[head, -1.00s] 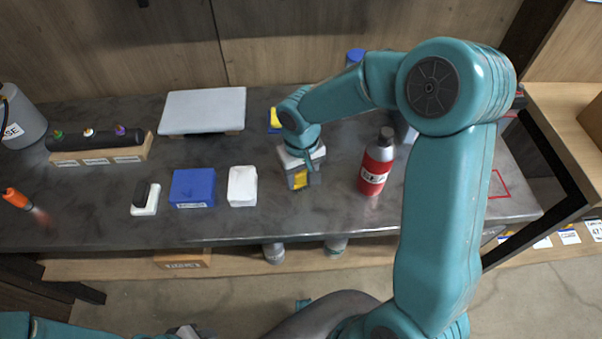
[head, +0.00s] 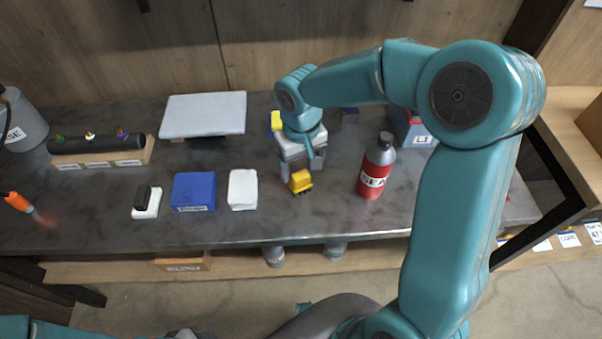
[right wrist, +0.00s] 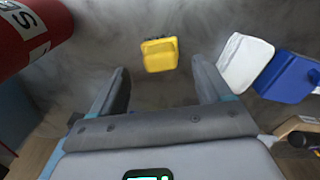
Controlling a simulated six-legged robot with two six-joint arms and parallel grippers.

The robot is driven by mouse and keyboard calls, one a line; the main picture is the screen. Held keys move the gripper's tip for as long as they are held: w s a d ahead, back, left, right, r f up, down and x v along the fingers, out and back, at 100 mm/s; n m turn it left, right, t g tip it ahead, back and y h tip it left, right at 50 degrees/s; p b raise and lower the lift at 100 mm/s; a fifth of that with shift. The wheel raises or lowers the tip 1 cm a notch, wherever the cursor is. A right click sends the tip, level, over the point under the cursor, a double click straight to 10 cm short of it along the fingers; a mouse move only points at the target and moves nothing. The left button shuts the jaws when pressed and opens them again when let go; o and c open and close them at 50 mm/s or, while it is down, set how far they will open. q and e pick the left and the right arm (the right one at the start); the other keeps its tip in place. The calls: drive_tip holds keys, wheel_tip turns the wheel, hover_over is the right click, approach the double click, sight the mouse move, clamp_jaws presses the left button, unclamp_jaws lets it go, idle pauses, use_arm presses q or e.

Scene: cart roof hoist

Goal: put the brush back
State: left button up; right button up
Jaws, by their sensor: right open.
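A small yellow block with a dark edge (head: 301,182) lies on the grey bench; it looks like the brush, but its bristles cannot be made out. It also shows in the right wrist view (right wrist: 160,54), ahead of the fingers and between their lines. My right gripper (head: 301,168) is open and empty, just behind and above the yellow block, with a finger to each side and a clear gap (right wrist: 160,82). Only a small grey piece, seemingly of my left gripper (head: 184,333), shows at the bottom edge; its fingers are hidden.
A red bottle (head: 377,166) stands close right of the gripper. A white block (head: 242,189), a blue box (head: 193,191) and a black-handled white piece (head: 147,202) lie to the left. Another yellow item (head: 276,121) sits behind. The bench front is clear.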

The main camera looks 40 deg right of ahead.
sight(301, 175)
wheel_tip(301, 175, up, 6)
drive_tip(key=shift+r, duration=0.2)
idle(0.6)
